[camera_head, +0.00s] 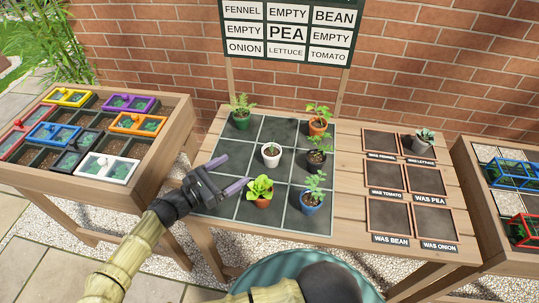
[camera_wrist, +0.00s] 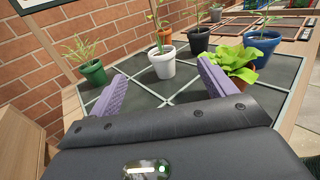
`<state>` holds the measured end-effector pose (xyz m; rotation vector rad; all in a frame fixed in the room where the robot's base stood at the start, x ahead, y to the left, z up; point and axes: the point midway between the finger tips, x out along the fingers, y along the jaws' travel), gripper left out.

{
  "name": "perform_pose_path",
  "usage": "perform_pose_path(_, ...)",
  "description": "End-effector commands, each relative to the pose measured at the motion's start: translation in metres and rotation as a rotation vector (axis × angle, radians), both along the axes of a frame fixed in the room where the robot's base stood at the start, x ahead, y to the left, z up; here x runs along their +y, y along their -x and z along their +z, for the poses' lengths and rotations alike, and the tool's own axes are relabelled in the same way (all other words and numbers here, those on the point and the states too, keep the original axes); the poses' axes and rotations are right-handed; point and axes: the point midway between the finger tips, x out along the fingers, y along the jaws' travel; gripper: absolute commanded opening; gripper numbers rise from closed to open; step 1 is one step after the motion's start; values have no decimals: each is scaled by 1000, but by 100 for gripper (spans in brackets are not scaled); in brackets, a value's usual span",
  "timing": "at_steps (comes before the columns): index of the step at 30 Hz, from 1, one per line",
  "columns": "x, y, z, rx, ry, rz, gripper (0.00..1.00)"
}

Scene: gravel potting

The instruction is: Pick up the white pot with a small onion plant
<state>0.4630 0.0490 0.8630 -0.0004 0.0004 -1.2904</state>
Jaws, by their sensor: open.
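The white pot (camera_head: 271,160) with a small, thin green sprout stands upright on the middle square of the dark grid mat (camera_head: 238,209). In the wrist view the white pot (camera_wrist: 162,65) shows beyond my fingers, roughly between their tips. My gripper (camera_head: 234,174) is open and empty at the left part of the mat, to the left of the white pot and apart from it. Its two purple fingers also frame the gap in the wrist view (camera_wrist: 160,78).
Around it stand a green pot (camera_head: 241,122), an orange pot (camera_head: 317,128), a black pot (camera_head: 316,160), a blue pot (camera_head: 310,206) and a terracotta pot (camera_head: 263,202) with a leafy lettuce. A sign (camera_head: 288,30) stands behind. Labelled trays (camera_head: 386,178) lie right; a grey pot occupies one.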

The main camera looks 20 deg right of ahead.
Motion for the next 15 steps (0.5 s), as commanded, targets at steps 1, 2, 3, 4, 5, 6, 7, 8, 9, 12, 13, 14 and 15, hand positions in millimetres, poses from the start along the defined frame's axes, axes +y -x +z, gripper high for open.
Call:
perform_pose_path(1, 1, 0, -5, 0, 0, 1, 83)
perform_pose_path(2, 1, 0, -7, 0, 0, 1, 83)
perform_pose_path(3, 1, 0, -8, 0, 0, 1, 83)
perform_pose_path(4, 1, 0, -10, 0, 0, 1, 83)
perform_pose_path(5, 1, 0, -11, 0, 0, 1, 83)
perform_pose_path(6, 1, 0, -13, 0, 0, 1, 83)
perform_pose_path(7, 1, 0, -15, 0, 0, 1, 83)
perform_pose_path(8, 1, 0, -16, 0, 0, 1, 83)
perform_pose_path(9, 1, 0, -17, 0, 0, 1, 83)
perform_pose_path(12, 1, 0, -24, 0, 0, 3, 83)
perform_pose_path(13, 2, 0, -25, 0, 0, 3, 83)
perform_pose_path(14, 2, 0, -26, 0, 0, 3, 83)
perform_pose_path(15, 2, 0, -26, 0, 0, 4, 83)
